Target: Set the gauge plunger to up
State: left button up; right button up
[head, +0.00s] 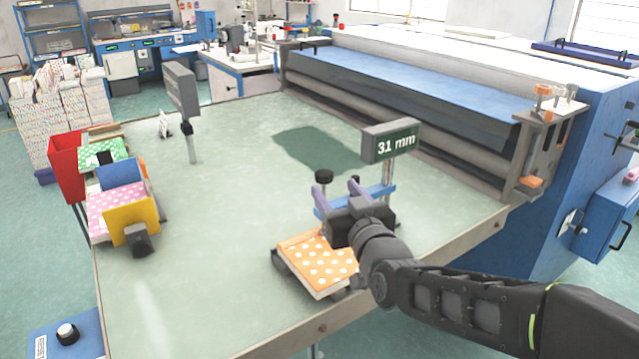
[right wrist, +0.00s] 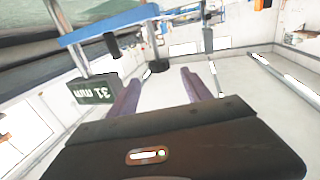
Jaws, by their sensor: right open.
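The gauge has a blue frame (head: 386,193) on posts and a grey display (head: 391,141) that reads 3.1 mm. The blue bar (right wrist: 105,25) and display (right wrist: 95,90) also show in the right wrist view. A round black knob (head: 323,176) stands up beside the blue frame. It also shows in the right wrist view (right wrist: 159,66), just beyond and between the fingertips. My right gripper (head: 337,185) is open, with its purple fingers at the gauge. In the right wrist view the gripper (right wrist: 159,77) holds nothing. Its body hides part of the gauge's base. My left gripper is out of view.
An orange dotted pad (head: 318,264) lies on a tray in front of the gauge, near the table edge. Another display on a post (head: 182,90) stands further back. The middle of the green table (head: 220,225) is clear.

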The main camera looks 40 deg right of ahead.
aim_at(327, 180)
jog(key=shift+w+f, duration=0.1)
jog(key=shift+f, duration=0.05)
jog(key=shift+w+d+p, duration=0.15)
jog(key=shift+w+p, duration=0.15)
jog(key=shift+w, duration=0.2)
jog(key=p+x, duration=0.1)
jog(key=x, duration=0.5)
jog(key=shift+w+d+p, duration=0.1)
jog(key=shift+w+p, duration=0.2)
grip_shut()
